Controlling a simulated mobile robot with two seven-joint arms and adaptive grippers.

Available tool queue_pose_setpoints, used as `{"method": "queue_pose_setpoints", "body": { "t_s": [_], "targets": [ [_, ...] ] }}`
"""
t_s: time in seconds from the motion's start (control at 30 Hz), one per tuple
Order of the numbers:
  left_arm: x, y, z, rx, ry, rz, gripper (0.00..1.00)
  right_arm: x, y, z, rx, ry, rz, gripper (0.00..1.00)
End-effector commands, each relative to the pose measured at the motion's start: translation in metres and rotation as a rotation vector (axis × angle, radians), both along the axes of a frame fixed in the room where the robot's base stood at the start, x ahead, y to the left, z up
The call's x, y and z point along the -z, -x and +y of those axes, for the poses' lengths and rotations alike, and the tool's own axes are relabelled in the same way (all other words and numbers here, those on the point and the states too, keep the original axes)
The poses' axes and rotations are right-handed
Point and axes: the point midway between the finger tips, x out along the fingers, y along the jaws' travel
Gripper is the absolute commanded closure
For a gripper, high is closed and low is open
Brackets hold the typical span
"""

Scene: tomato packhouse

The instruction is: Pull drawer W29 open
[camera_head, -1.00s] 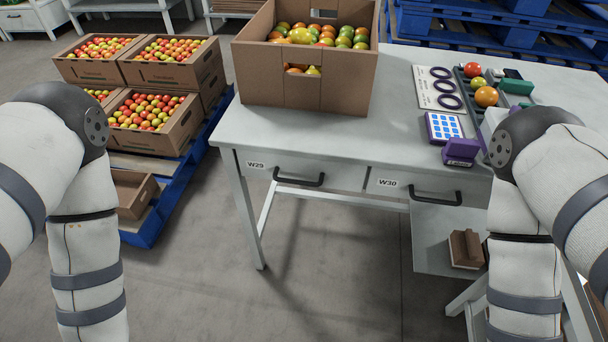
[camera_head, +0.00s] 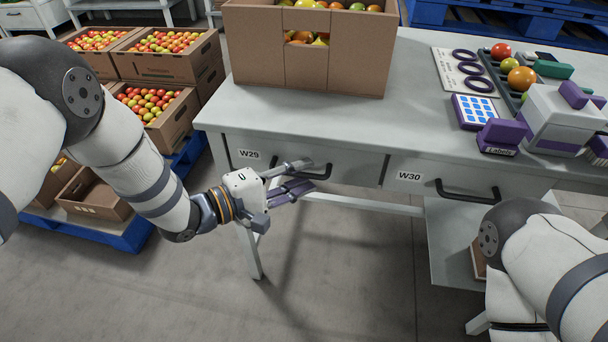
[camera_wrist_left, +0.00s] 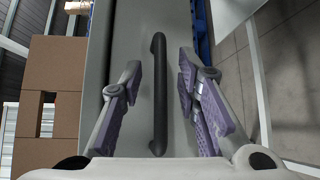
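Drawer W29 (camera_head: 345,165) is shut under the table top, on the left, with its label at its upper left corner. Its black bar handle (camera_head: 318,175) is partly hidden by my left gripper (camera_head: 304,176) in the head view. In the left wrist view the handle (camera_wrist_left: 158,95) runs upright between the two finger pads. My left gripper (camera_wrist_left: 162,88) is open, with a gap between each pad and the handle. Drawer W30 (camera_head: 420,178) is beside it on the right, also shut. My right gripper is out of view; only my right arm shows.
A cardboard box of tomatoes (camera_head: 255,50) stands on the table (camera_head: 415,90) above W29. A label device (camera_head: 560,115), purple-edged keypad (camera_head: 475,111) and tomato tray stand at the right. Tomato crates (camera_head: 160,66) on a blue pallet are at the left. The floor before the drawers is clear.

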Motion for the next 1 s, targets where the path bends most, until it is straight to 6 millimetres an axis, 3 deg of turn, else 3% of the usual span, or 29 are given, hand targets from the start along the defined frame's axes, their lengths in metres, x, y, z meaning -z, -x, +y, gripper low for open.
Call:
{"method": "queue_pose_setpoints", "body": {
  "t_s": [0.13,0.37,0.5,1.0],
  "targets": [
    [0.0021,-0.0061,-0.0099,0.0,0.001,0.001,0.7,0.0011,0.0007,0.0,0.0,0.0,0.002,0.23],
    [0.002,-0.0069,-0.0106,-0.001,0.0,0.001,0.7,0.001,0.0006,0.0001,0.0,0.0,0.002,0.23],
    [0.0021,-0.0068,-0.0104,-0.001,0.0,0.001,1.0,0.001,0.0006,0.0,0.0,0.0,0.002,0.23],
    [0.0003,0.0001,-0.0082,-0.004,0.002,0.003,1.0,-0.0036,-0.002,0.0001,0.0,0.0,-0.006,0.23]
  ]
}}
